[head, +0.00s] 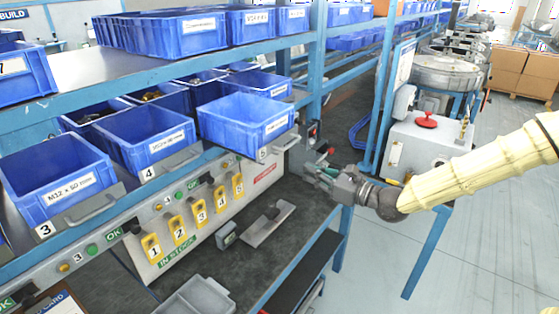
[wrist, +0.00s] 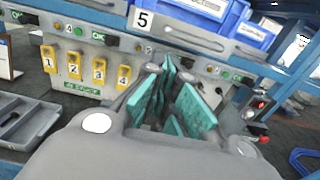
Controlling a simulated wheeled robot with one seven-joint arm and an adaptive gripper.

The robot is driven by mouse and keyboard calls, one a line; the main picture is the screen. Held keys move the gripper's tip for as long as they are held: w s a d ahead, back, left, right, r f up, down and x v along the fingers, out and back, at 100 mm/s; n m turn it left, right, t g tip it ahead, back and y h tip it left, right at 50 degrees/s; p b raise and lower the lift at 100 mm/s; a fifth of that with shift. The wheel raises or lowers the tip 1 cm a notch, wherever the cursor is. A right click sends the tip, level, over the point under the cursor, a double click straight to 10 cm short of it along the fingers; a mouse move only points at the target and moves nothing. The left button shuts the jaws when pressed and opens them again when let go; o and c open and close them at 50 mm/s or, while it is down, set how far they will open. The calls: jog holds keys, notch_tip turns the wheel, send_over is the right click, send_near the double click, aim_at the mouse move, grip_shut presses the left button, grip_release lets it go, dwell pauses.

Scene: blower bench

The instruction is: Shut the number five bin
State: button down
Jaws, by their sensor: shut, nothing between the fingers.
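The number five bin is a blue bin (head: 245,118) on a grey sliding tray. Its tray front (wrist: 165,30) carries a white 5 plate and a bar handle. In the head view it juts out farther than the neighbouring bins, over the bench. My gripper (head: 318,170) is shut and empty, just to the right of and below that tray front. In the wrist view the gripper's teal fingers (wrist: 172,72) point up toward the area below the handle; I see no clear contact. The inner rear of the tray is hidden.
Bins three (head: 60,185) and four (head: 150,138) stand to the left. Below is a panel with yellow numbered tags (head: 200,212) and buttons. A blue rack post (head: 317,60) rises behind my gripper. A white machine with a red button (head: 426,121) stands right.

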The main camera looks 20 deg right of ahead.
jog(key=p+x, duration=0.3)
jog(key=x, duration=0.7)
jog(key=shift+w+a+p, duration=0.3)
